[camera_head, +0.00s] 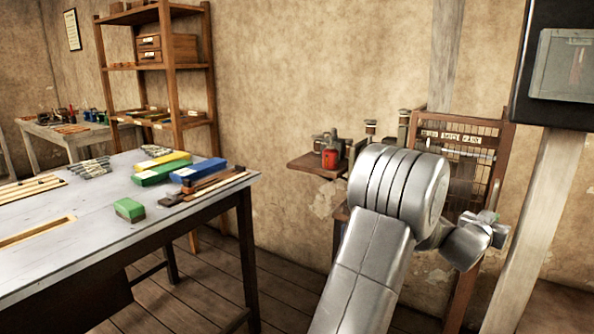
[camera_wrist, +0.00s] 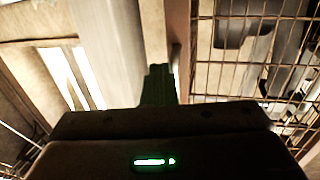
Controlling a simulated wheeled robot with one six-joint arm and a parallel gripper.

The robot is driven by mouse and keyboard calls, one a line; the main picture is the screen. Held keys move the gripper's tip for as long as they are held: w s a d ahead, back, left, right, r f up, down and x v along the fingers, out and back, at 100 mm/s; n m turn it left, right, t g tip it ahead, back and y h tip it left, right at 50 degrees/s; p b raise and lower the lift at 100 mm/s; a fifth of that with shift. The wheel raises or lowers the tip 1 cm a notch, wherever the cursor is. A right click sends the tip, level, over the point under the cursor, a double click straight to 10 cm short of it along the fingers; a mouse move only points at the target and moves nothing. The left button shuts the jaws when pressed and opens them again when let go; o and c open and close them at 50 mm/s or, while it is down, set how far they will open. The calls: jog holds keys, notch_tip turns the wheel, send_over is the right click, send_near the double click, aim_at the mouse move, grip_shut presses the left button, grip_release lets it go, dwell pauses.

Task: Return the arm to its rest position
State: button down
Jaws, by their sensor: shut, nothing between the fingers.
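My arm rises from the bottom of the head view, bends at a large silver joint and ends in a wrist at the right, in front of a wire-mesh rack. The gripper's fingers cannot be made out clearly there. In the wrist view my gripper (camera_wrist: 158,85) shows as a dark body with a green light and narrow fingers close together. It is shut and holds nothing. No handwheel press can be clearly made out.
A workbench (camera_head: 90,235) with coloured boxes stands left. A wooden shelf unit (camera_head: 172,68) stands behind it. The mesh rack (camera_head: 492,135) and a small wall shelf (camera_head: 310,164) are close behind my arm. A post (camera_head: 545,220) stands right. Floor (camera_head: 290,290) shows between bench and arm.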

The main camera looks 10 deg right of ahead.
jog(key=w+a+v, duration=0.1)
jog(key=v, duration=1)
jog(key=w+p+v, duration=0.1)
jog(key=v, duration=1)
jog(key=shift+w+a, duration=0.3)
jog(key=shift+a, duration=0.2)
jog(key=shift+f, duration=0.15)
